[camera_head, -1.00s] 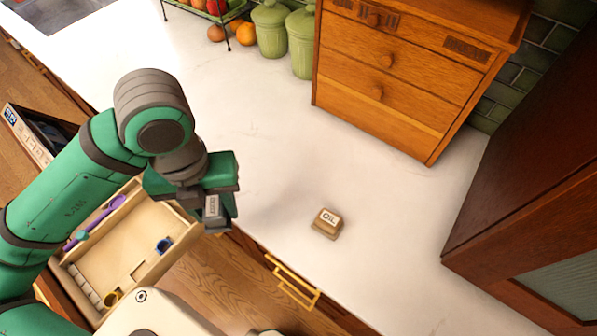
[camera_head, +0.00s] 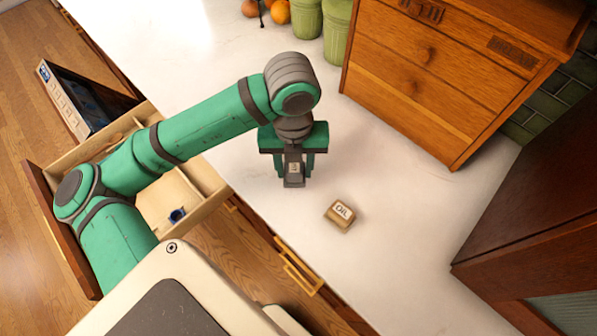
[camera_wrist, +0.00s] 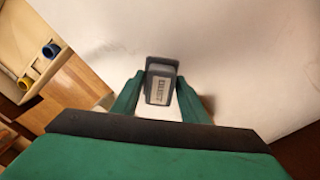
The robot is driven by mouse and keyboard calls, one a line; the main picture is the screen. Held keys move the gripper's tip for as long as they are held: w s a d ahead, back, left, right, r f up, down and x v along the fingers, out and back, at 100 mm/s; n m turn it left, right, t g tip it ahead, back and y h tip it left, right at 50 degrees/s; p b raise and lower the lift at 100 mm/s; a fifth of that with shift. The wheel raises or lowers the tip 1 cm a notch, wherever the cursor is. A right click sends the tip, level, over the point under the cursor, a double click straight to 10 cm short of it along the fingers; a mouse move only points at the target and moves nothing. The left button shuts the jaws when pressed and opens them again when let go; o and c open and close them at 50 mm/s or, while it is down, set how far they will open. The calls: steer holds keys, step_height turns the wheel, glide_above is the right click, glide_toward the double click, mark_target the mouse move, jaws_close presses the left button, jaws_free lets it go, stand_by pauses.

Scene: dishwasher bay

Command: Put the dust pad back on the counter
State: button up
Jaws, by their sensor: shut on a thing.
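The dust pad (camera_head: 294,179) is a small grey block with a pale label, its lettering partly readable in the wrist view (camera_wrist: 161,85). My gripper (camera_head: 293,170) is shut on it, with one green finger on each side. In the head view the pad appears over the white counter (camera_head: 240,110), left of a tan block labelled OIL (camera_head: 340,214). I cannot tell whether the pad touches the counter or hangs just above it.
An open drawer (camera_head: 205,181) with a blue ring (camera_head: 177,215) inside lies to the left, below the counter. A wooden drawer cabinet (camera_head: 420,80) stands at the back. Green canisters (camera_head: 337,30) stand beside it. Bare counter surrounds the pad.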

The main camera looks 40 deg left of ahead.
mark_target(299, 175)
steer(key=shift+w+d+f, duration=0.1)
steer(key=shift+w+f, duration=0.3)
steer(key=shift+f, duration=0.1)
steer(key=f, duration=0.3)
steer(key=shift+w+d, duration=0.1)
steer(key=shift+w, duration=0.1)
steer(key=shift+f, duration=0.3)
steer(key=o, duration=1)
steer(key=shift+f, duration=0.15)
steer(key=shift+c, duration=0.2)
step_height(299, 175, up, 12)
steer(key=shift+r, duration=0.2)
